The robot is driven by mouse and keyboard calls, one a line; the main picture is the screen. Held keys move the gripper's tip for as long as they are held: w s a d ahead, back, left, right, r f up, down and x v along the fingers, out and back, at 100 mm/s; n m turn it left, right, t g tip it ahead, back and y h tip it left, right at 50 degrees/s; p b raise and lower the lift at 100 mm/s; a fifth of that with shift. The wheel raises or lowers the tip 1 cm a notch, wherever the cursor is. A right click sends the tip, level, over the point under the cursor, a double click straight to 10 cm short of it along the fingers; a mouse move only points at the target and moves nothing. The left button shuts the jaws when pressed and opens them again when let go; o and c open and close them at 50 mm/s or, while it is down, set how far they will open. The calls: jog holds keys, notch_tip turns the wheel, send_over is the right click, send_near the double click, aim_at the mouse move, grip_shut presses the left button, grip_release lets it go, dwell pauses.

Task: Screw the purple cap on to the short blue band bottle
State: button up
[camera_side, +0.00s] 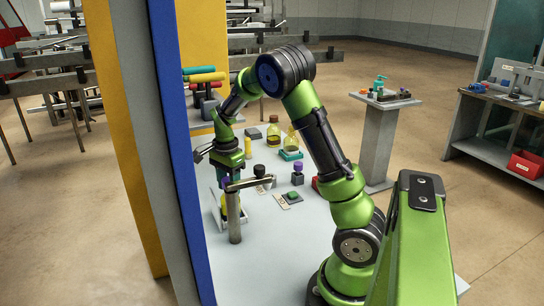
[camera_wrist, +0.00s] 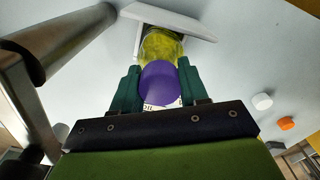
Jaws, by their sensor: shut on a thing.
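My gripper (camera_wrist: 160,84) is shut on the purple cap (camera_wrist: 160,82), with one teal finger on each side of it. In the side view my gripper (camera_side: 224,182) points down at the left of the table, and a bit of purple shows there. A clear bottle with yellow contents (camera_wrist: 162,45) lies directly beyond the cap in the wrist view, at a white holder (camera_wrist: 185,23). In the side view the bottle (camera_side: 224,211) is partly hidden behind a metal post. I cannot tell whether the cap touches the bottle's neck. No blue band is clear.
A metal post with a side arm (camera_side: 234,218) stands close to my gripper; it also fills the wrist view's left. A blue wall edge (camera_side: 180,150) is left. Several bottles, including one with a dark cap (camera_side: 273,138), stand behind. White (camera_wrist: 262,101) and orange (camera_wrist: 286,123) pieces lie right.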

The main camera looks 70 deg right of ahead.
jog(key=shift+m, duration=0.9)
jog(key=shift+m, duration=0.8)
jog(key=shift+m, duration=0.9)
jog(key=o, duration=0.7)
jog(key=shift+c, duration=0.2)
